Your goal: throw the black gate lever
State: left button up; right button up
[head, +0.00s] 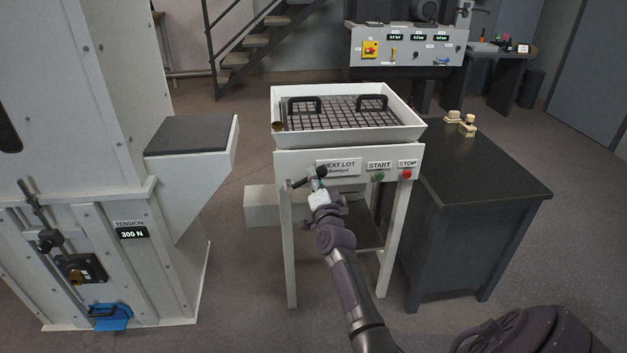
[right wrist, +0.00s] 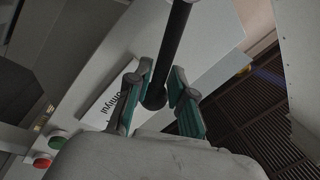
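The black gate lever (head: 300,183) sticks out from the front of the white sieve stand (head: 352,160), at the left end of its panel. My right gripper (head: 317,183) is at the lever, its arm reaching up from the bottom. In the right wrist view the lever's black rod (right wrist: 178,38) comes down from the top, and its rounded end lies between the teal finger pads (right wrist: 160,92). My left gripper is out of view.
A dark bench (head: 490,185) stands close on the right. A white machine (head: 110,190) with a blue pedal stands on the left.

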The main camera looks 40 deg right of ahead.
jog(key=shift+o, duration=1.2)
jog(key=shift+s+d+r, duration=0.2)
jog(key=shift+d+r, duration=0.2)
jog(key=shift+d, duration=0.1)
jog(key=shift+o, duration=0.9)
jog(key=shift+s+d, duration=0.1)
jog(key=shift+s, duration=0.05)
jog(key=shift+f, duration=0.15)
jog(key=shift+a+f, duration=0.15)
jog(key=shift+a, duration=0.05)
jog(key=v, duration=1.1)
jog(key=shift+s+a, duration=0.15)
jog(key=shift+s, duration=0.25)
